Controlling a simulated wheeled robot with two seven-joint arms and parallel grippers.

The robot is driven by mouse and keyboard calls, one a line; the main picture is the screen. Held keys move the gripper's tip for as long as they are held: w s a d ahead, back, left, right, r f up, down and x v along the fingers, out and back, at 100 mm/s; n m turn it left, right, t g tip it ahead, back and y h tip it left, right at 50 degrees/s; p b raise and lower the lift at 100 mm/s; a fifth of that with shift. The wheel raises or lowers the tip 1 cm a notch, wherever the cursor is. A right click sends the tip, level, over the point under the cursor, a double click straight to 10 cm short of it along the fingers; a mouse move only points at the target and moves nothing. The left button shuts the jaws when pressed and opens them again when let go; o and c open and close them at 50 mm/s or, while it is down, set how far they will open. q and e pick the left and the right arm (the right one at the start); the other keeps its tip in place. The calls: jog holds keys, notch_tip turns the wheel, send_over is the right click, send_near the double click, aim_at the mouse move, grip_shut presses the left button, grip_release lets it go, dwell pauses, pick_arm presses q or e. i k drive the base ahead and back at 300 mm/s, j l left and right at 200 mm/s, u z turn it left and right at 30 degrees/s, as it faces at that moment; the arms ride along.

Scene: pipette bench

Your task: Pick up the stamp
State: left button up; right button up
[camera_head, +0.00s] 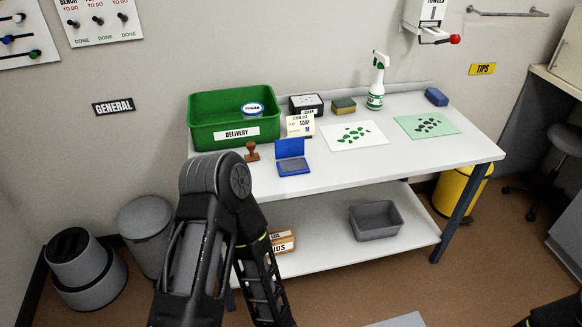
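The stamp (252,151) is small and brown with a knobbed handle. It stands upright on the white table (350,172), near the front left edge, in front of the green delivery bin. A blue open ink pad (292,159) lies just right of it. My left arm rises from the bottom of the view, bends at the elbow below and left of the stamp, and runs back down out of the picture. My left gripper is outside the frame. Only a dark piece shows at the bottom right corner, and my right gripper is not visible. Nothing touches the stamp.
The green bin (205,138) holds a round container (252,109). A small card (300,124), a sponge (344,106), a spray bottle (376,83) and two leaf-printed sheets (352,143) (443,120) are on the table. A grey tub (376,220) sits on the lower shelf.

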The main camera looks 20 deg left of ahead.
aim_at(250, 146)
jog(key=i+j+z, duration=0.1)
jog(key=j+z, duration=0.2)
jog(key=j, duration=0.4)
jog(key=j+z, duration=0.3)
jog(key=j, duration=0.4)
